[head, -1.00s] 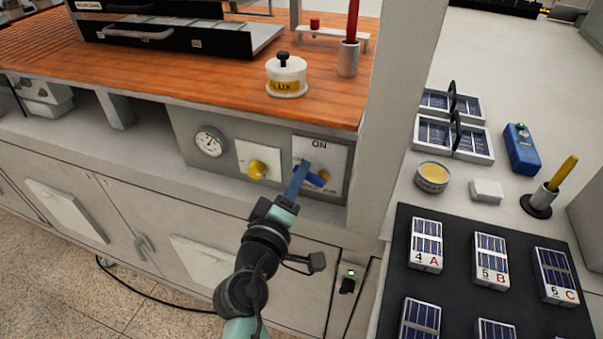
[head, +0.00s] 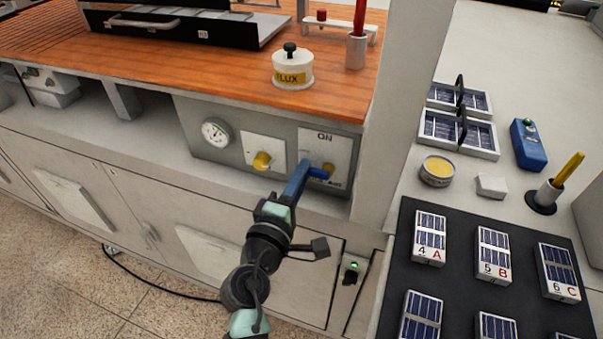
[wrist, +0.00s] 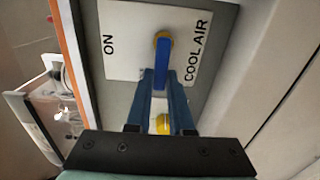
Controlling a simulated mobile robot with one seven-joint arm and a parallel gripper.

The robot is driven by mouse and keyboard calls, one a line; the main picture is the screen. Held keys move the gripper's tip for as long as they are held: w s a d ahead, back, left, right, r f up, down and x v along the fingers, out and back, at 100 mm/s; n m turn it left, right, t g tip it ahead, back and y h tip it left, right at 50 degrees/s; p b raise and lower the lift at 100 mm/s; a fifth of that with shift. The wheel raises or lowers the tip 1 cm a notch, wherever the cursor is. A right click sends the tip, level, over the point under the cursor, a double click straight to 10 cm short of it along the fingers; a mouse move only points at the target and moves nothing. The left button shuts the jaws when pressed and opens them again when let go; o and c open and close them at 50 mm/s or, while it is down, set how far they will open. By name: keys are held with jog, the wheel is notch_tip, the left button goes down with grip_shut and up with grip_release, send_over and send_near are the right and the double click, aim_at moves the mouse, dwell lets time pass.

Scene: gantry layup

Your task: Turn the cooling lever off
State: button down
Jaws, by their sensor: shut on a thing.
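The cooling lever (head: 318,172) is a blue handle on a yellow hub, mounted on a white plate (head: 337,147) marked ON at the top. In the head view the handle lies roughly level, reaching left from the hub. The wrist view shows the lever (wrist: 161,66) and the plate's words ON and COOL AIR. My gripper (head: 305,168) has its blue fingers at the handle's free end. In the wrist view my gripper (wrist: 160,76) is shut on that end, one finger on each side. The fingers partly hide the handle's tip.
A yellow knob (head: 262,160) on its own plate and a round gauge (head: 215,132) sit left of the lever. The wooden worktop (head: 220,80) overhangs the panel, with a flux pot (head: 293,70) near its edge. A pale post (head: 388,120) stands close on the right.

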jog(key=c, duration=0.8)
grip_release()
jog(key=b+v, duration=0.1)
jog(key=v, duration=1.2)
jog(key=shift+b, duration=0.3)
